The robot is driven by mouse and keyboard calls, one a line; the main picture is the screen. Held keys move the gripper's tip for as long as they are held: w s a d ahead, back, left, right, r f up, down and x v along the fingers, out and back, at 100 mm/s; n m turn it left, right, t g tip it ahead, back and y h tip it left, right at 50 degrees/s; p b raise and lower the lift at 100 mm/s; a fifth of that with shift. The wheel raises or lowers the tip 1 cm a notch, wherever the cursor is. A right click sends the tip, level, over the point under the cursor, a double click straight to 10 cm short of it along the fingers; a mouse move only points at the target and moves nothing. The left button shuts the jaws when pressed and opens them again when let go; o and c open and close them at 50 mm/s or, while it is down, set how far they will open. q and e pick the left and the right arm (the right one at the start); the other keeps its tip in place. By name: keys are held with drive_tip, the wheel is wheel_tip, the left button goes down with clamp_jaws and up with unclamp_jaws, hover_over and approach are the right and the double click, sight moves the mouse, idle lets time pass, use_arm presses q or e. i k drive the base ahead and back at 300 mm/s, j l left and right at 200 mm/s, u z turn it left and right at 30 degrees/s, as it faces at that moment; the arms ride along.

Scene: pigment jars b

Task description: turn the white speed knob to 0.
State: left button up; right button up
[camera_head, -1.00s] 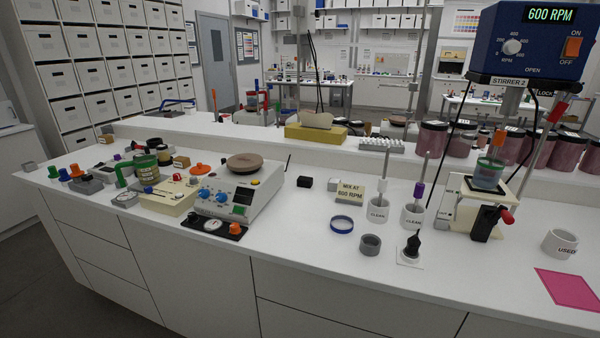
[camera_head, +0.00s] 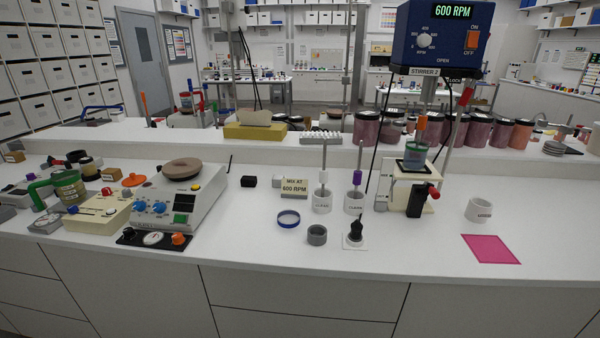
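The white speed knob (camera_head: 424,40) is on the front of the blue stirrer head (camera_head: 400,52), at the upper right of the head view. A dial scale marked RPM surrounds it. The display (camera_head: 455,12) above and right of the knob reads 600 RPM. An orange ON/OFF switch (camera_head: 472,40) sits right of the knob. A label below the head reads STIRRER 2. A glass with teal contents (camera_head: 415,156) stands under the head on a cream stand. Neither of my grippers is in view.
A MIX AT 600 RPM card (camera_head: 294,187), two white CLEAN holders (camera_head: 322,203) with upright shafts, and a black-handled tool (camera_head: 355,231) stand left of the stirrer. A USED cup (camera_head: 479,209) and pink sheet (camera_head: 490,249) are at right. The front right counter is mostly clear.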

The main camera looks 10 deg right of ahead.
sight(424, 40)
drive_tip(key=k+l+z, duration=0.1)
drive_tip(key=z, duration=1)
